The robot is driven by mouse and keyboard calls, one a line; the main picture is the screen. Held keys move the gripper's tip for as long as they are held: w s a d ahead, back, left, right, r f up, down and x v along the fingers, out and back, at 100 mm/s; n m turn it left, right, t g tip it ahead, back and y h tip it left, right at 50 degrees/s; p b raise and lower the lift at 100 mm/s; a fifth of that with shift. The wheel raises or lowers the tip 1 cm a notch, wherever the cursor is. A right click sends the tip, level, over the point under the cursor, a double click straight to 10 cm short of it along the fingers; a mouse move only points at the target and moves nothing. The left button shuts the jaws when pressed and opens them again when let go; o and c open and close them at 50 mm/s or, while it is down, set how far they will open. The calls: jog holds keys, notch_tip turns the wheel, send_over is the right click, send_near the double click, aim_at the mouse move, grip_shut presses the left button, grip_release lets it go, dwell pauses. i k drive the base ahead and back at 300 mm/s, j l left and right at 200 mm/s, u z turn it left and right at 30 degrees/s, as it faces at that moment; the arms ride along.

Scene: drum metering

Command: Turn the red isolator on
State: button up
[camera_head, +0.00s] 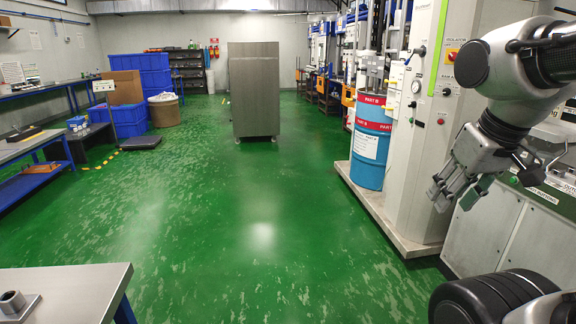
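The isolator (451,55) is a small red knob on a yellow plate, on the pale cabinet's face at the upper right, beneath an "ISOLATOR" label. It is too small to read which way the knob points. My gripper (453,201) hangs from my arm at the right, below the isolator in the picture and apart from it. Its fingers point down and look spread, with nothing between them.
A blue drum (370,148) with a red band stands left of the pale cabinet (425,150) on a low plinth. A grey bench unit (510,235) is at right. A steel cabinet (254,90) stands mid-room. The green floor (240,230) ahead is clear.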

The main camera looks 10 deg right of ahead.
aim_at(452, 55)
jog(key=i+j+z, duration=0.1)
jog(key=i+z, duration=0.2)
jog(key=i, duration=0.2)
jog(key=i+j+z, duration=0.2)
jog(key=i+z, duration=0.15)
jog(key=i+j+z, duration=0.3)
jog(key=i, duration=0.25)
